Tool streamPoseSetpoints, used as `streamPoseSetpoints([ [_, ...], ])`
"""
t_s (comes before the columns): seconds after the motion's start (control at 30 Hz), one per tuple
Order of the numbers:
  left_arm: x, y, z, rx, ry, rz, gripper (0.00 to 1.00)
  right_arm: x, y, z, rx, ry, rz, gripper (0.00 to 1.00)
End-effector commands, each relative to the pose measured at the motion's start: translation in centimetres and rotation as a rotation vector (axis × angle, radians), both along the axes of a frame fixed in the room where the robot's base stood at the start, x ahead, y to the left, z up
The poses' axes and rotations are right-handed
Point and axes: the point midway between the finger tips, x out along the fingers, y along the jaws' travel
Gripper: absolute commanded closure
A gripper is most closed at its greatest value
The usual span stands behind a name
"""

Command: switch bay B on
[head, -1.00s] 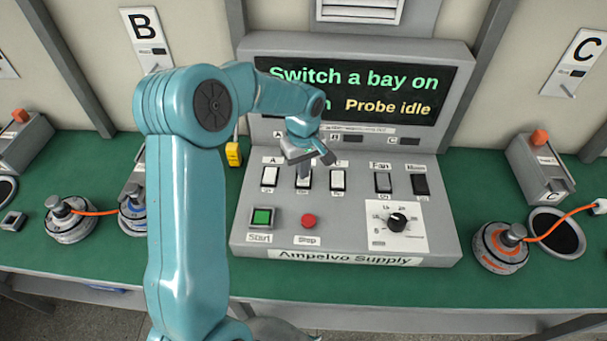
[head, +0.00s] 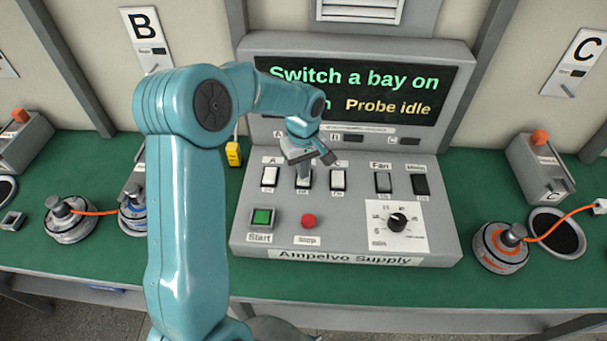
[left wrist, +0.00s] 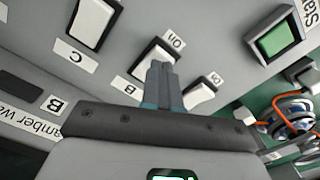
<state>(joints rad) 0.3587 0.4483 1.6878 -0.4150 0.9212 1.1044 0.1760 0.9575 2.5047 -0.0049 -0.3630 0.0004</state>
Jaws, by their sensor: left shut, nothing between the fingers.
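The bay B switch (head: 303,181) is a white rocker in the row on the sloped supply panel, between the A and C switches. In the left wrist view the B rocker (left wrist: 147,62) lies by a "B" label and an "On" label. My left gripper (head: 304,168) is shut and empty, with its fingers pointing down at the B switch. In the left wrist view its closed fingertips (left wrist: 161,70) overlap the rocker and hide part of it. I cannot tell whether they touch it. The screen (head: 355,92) reads "Switch a bay on" and "Probe idle". My right gripper is not in view.
The A switch (head: 270,177) and C switch (head: 338,180) flank B closely. The panel also has Fan (head: 382,183) and another dark switch (head: 420,184), green Start (head: 262,217), red Stop (head: 308,221) and a dial (head: 397,222). Hub motors (head: 500,247) stand on the green bench.

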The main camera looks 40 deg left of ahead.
Motion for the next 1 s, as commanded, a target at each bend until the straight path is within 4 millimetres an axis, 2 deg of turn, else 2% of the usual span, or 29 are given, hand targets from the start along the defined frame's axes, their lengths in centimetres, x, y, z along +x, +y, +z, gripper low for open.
streamPoseSetpoints([
  [1.0,0.0,0.0,-1.6,0.000,0.000,0.000,1.00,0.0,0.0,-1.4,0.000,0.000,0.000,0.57],
])
